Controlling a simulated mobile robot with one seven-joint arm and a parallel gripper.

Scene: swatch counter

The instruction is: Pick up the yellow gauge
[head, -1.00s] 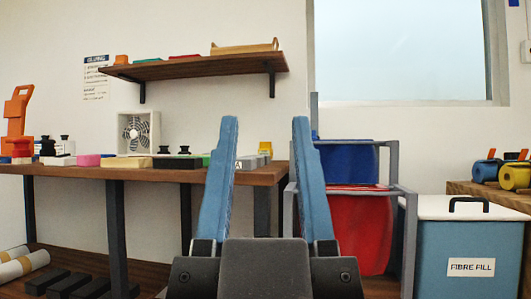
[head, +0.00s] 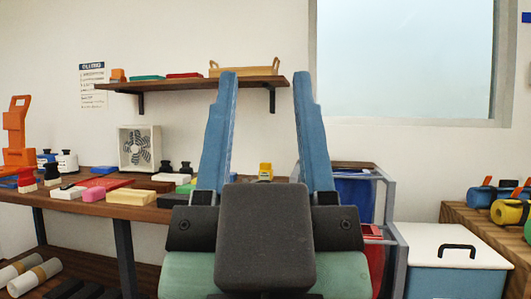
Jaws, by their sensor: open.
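A small yellow object (head: 265,170), which looks like the yellow gauge, stands near the right end of the wooden counter (head: 150,212). It shows between the blue fingers of my gripper; its base is hidden by my gripper's dark body. My gripper (head: 265,76) is open and empty, with its fingers pointing up in the picture. It is nearer the camera than the yellow object and apart from it.
Blocks and black-topped weights cover the counter, with a white fan (head: 140,148) behind and an orange tool (head: 17,135) at left. A wall shelf (head: 190,84) hangs above. To the right are a grey-framed rack (head: 384,205), a lidded bin (head: 450,247) and a bench with rolls.

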